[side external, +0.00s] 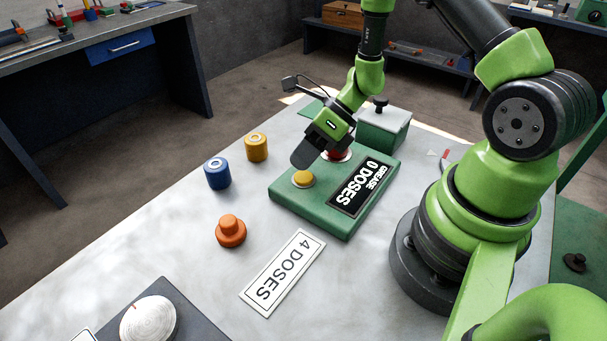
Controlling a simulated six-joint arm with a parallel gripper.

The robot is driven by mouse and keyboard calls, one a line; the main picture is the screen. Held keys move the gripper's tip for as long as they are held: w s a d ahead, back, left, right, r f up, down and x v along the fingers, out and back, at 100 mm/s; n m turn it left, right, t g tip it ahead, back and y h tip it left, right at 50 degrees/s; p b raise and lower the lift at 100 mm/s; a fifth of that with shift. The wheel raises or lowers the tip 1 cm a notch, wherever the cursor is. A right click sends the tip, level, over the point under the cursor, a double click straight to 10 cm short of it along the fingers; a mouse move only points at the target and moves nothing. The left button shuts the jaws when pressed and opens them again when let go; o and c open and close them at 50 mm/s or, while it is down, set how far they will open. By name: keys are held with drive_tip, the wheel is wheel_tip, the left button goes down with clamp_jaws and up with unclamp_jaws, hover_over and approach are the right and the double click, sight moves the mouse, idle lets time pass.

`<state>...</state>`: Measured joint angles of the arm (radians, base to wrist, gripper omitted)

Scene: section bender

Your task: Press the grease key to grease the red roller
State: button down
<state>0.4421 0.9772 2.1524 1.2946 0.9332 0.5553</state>
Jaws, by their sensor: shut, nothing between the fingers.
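A green panel (300,207) lies on the grey table. Its black display (359,190) reads "GREASE 0 DOSES". A round yellow key (303,178) sits near the panel's left corner. A red round piece (340,155), seemingly the red roller, is at the panel's back edge, partly hidden behind my gripper. My gripper (303,161) is shut and empty, tilted down, with its tips just above and behind the yellow key in the picture. I cannot tell whether the tips touch the key. A white card (283,272) on the table reads "4 DOSES".
A blue roller (217,174) and a yellow roller (256,147) stand left of the panel. An orange knob (230,231) is in front of them. A green box (384,128) with a black knob stands behind the panel. A white disc (149,319) sits on a dark plate at the front left.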

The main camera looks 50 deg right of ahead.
drive_tip(key=shift+f, duration=0.1)
idle(0.7)
drive_tip(key=shift+f, duration=0.35)
drive_tip(key=shift+f, duration=0.35)
idle(0.6)
idle(0.3)
drive_tip(key=shift+r, duration=0.85)
drive_tip(key=shift+r, duration=2.5)
idle(0.4)
